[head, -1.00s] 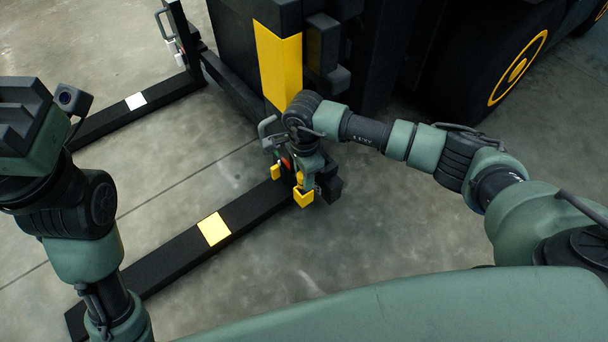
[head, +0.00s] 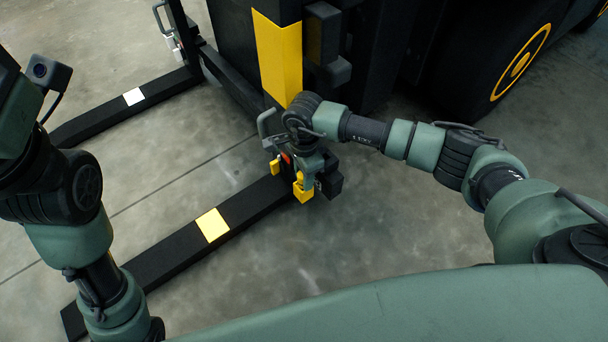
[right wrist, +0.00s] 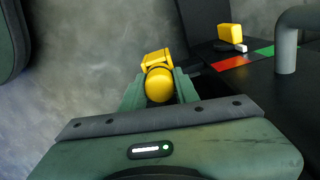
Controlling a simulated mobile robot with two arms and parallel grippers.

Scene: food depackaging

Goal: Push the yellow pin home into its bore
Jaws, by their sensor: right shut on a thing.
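The yellow pin (right wrist: 159,84) shows its round head in the right wrist view, between the fingers of my right gripper (right wrist: 160,92). That gripper is shut on it. A yellow bracket-like part (right wrist: 156,57) lies just beyond the pin head. In the head view my right gripper (head: 304,182) points down at the near black fork leg's inner end, with yellow (head: 302,193) at its tips. The bore is hidden, and I cannot tell how deep the pin sits. My left arm shows at the left of the head view, but its fingers are out of frame.
A grey bent handle (head: 266,125) stands close to the right gripper. A second yellow piece (right wrist: 230,33) sits near red (right wrist: 235,62) and green (right wrist: 265,50) patches. The black fork leg (head: 170,255) runs along the floor. A large wheel (head: 510,65) stands at upper right.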

